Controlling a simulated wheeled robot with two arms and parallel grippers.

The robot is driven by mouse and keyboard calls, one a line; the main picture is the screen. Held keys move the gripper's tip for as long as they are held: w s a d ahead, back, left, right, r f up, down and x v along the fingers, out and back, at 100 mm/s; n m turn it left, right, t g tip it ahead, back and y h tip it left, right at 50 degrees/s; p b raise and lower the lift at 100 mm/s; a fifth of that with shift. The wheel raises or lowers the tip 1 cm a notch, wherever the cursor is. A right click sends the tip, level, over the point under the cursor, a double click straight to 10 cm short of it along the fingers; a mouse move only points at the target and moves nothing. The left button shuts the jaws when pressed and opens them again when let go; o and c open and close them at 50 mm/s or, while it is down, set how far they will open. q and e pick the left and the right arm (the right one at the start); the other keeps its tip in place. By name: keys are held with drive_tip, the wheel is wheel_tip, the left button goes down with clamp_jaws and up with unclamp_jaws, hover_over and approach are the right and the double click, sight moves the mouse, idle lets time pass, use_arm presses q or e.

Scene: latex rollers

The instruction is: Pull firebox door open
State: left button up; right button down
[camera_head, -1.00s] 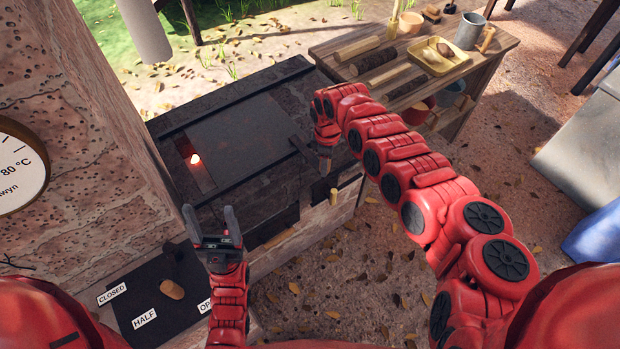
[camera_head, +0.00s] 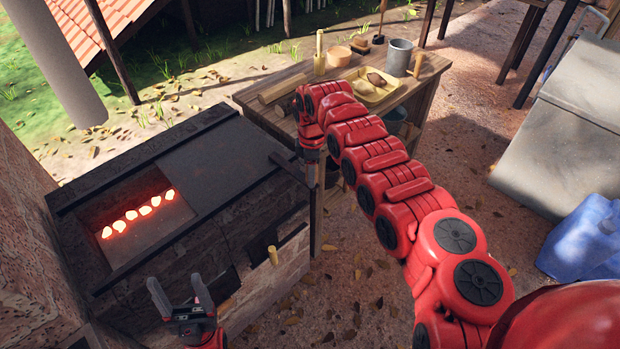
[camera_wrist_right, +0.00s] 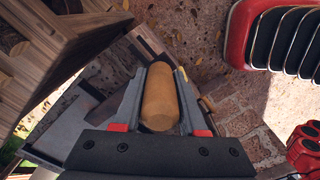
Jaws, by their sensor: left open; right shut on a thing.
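The firebox door (camera_head: 222,165) is a dark flat plate on top of the firebox (camera_head: 60,195). It sits to the right, with an opening on its left where several glowing embers (camera_head: 143,211) show. A dark bar (camera_head: 287,167) reaches from the door's right edge to my right gripper (camera_head: 311,180). In the right wrist view, my right gripper (camera_wrist_right: 159,72) is shut on a wooden cylindrical handle (camera_wrist_right: 160,98). The handle is hidden in the head view. My left gripper (camera_head: 176,291) is open and empty, in front of the firebox's front left part.
A wooden peg (camera_head: 273,256) sticks out of the firebox front. A wooden workbench (camera_head: 424,82) with a yellow tray (camera_head: 392,88), a grey mug (camera_head: 398,57) and logs stands behind my right arm.

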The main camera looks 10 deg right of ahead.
idle(0.3)
drive_tip(key=shift+c, duration=2.3)
unclamp_jaws()
drive_tip(key=shift+r, duration=0.1)
drive_tip(key=shift+w+r, duration=0.1)
drive_tip(key=shift+r, duration=0.25)
wheel_tip(320, 180, up, 16)
drive_tip(key=b, duration=0.1)
drive_tip(key=shift+r, duration=0.25)
